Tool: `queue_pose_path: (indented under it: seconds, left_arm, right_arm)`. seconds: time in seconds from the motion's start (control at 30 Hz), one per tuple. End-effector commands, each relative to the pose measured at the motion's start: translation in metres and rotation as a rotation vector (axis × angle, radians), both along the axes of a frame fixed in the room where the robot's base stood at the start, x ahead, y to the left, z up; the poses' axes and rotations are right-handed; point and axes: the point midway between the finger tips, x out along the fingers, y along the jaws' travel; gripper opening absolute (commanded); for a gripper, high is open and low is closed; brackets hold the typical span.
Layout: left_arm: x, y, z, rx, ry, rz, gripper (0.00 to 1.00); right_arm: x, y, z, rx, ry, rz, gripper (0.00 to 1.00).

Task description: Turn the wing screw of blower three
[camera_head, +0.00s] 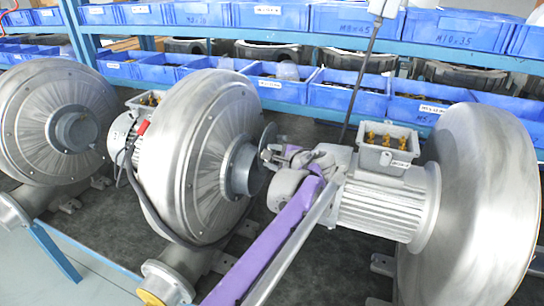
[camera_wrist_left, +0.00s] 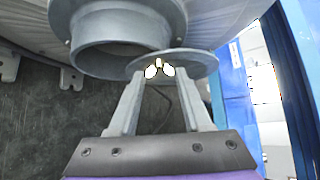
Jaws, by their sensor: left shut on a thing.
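The middle blower (camera_head: 195,150) has a round grey inlet pipe (camera_head: 242,170) facing right; a pipe mouth also shows in the left wrist view (camera_wrist_left: 120,48). A thin round disc (camera_head: 267,140) stands beside that mouth and shows as a flat plate in the wrist view (camera_wrist_left: 195,62). The small, bright wing screw (camera_wrist_left: 151,72) sits at the disc's near edge. My left gripper (camera_wrist_left: 160,78) is shut on the wing screw, with its two fingers reaching up to the disc. In the head view my left gripper (camera_head: 276,157) is small beside the disc. My right gripper is not seen.
Another blower (camera_head: 55,125) stands at left. A large blower (camera_head: 480,200) with a ribbed motor (camera_head: 385,205) and open terminal box (camera_head: 388,150) stands close to my arm at right. Blue bins (camera_head: 345,92) line the shelves behind. A dark cable (camera_head: 362,75) hangs near the motor.

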Motion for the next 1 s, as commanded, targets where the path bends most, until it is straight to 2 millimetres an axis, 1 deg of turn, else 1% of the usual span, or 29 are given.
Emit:
queue_pose_path:
  seconds: [0.13, 0.17, 0.3, 0.33, 0.67, 0.77, 1.0]
  left_arm:
    - [0.000, 0.000, 0.000, -0.001, 0.001, 0.000, 0.00]
    - [0.000, 0.000, 0.000, 0.000, 0.001, 0.000, 0.51]
    - [0.000, 0.000, 0.000, 0.000, 0.001, 0.000, 0.76]
    - [0.000, 0.000, 0.000, 0.000, 0.001, 0.000, 0.79]
    - [-0.002, -0.002, 0.001, 0.000, 0.002, -0.001, 0.79]
    - [-0.011, -0.008, 0.005, 0.000, 0.001, -0.002, 0.79]
    - [-0.048, -0.031, 0.024, 0.000, 0.002, -0.003, 0.79]
  right_arm:
    - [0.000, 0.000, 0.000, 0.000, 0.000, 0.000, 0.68]
    - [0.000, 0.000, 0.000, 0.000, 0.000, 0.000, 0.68]
    - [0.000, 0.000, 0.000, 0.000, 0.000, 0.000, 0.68]
    - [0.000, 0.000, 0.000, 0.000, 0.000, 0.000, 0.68]
    - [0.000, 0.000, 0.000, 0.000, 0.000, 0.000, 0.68]
    - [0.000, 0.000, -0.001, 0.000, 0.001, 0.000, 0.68]
    - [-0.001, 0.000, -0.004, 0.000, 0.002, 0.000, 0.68]
